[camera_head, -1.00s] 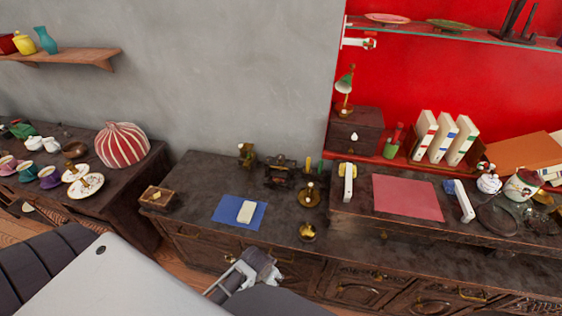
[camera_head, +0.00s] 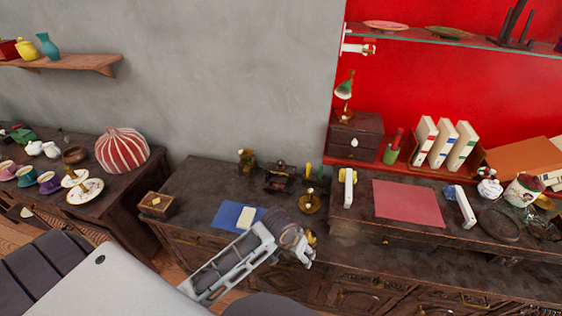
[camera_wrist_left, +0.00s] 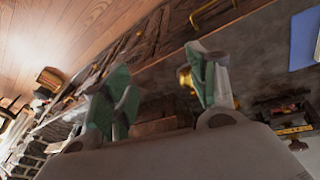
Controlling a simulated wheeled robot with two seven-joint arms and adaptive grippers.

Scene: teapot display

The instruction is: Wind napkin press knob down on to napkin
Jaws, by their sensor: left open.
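My left gripper (camera_head: 302,254) is at the front edge of the dark middle cabinet, beside a small brass piece (camera_head: 311,238) that it partly hides. In the left wrist view its green-padded fingers (camera_wrist_left: 160,95) are spread, with nothing held between them. A brass knob (camera_wrist_left: 186,76) shows just behind the right-hand finger; contact cannot be told. A dark framed device (camera_head: 279,177) stands farther back on the cabinet, also in the left wrist view (camera_wrist_left: 283,112). I cannot tell for certain which piece is the napkin press, and no napkin in it is discernible. My right gripper is not in view.
A blue mat (camera_head: 226,215) with a pale block (camera_head: 246,217) lies left of my gripper. A brass stand (camera_head: 309,203) is behind it. A small wooden box (camera_head: 156,204) sits at the cabinet's left end. A raised top with a red mat (camera_head: 408,203) is to the right.

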